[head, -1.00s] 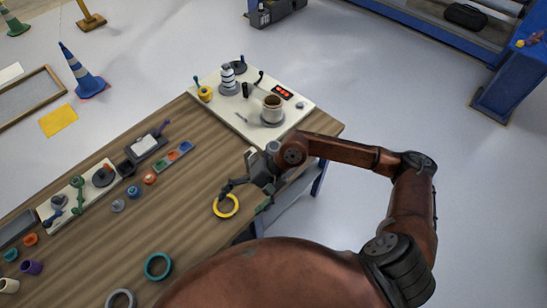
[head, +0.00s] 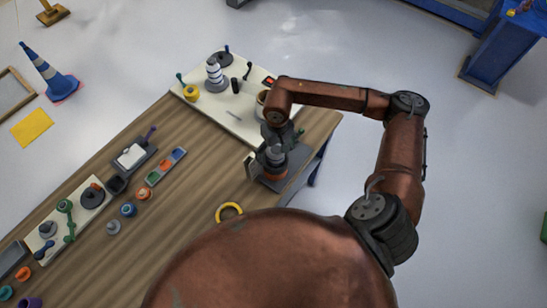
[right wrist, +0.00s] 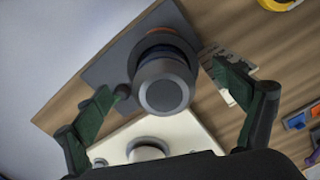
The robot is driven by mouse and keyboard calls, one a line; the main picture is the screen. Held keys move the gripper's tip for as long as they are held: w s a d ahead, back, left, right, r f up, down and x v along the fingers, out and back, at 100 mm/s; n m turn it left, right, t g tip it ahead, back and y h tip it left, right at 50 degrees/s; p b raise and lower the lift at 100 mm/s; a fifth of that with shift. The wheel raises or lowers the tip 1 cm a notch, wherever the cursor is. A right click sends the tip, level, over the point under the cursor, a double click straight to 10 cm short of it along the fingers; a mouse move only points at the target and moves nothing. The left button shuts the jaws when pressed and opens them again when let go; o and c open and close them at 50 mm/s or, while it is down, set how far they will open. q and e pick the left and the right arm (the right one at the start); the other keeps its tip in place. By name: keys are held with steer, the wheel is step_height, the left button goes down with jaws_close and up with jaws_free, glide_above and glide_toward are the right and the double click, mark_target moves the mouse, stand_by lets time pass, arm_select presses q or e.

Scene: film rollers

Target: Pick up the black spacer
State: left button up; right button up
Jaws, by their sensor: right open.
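My right gripper (right wrist: 170,82) is open. In the right wrist view its two green-black fingers stand either side of a dark grey round stack (right wrist: 163,86) on a dark plate (right wrist: 108,70). An orange ring shows under the stack's top. In the head view my right gripper (head: 279,138) is over this plate at the table's right edge. I cannot tell for sure which part is the black spacer. A small black cylinder (head: 235,85) and a black disc (head: 225,57) are on the white board (head: 222,110). My left gripper is not in view.
A yellow ring (head: 229,211) lies on the wooden table (head: 185,205), also seen in the right wrist view (right wrist: 279,3). A small coloured tray (head: 166,167) and several small parts are to the left. The table between the ring and the tray is clear.

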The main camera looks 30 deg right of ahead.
steer(key=f, duration=0.2)
steer(key=f+p, duration=0.1)
steer(key=shift+s+a+f, duration=0.15)
steer(key=shift+s+a, duration=0.05)
steer(key=shift+s, duration=0.05)
step_height(320, 180, down, 2)
steer(key=shift+f, duration=0.15)
steer(key=c, duration=1.2)
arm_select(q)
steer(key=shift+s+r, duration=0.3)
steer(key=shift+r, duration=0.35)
arm_select(e)
steer(key=shift+c, duration=0.7)
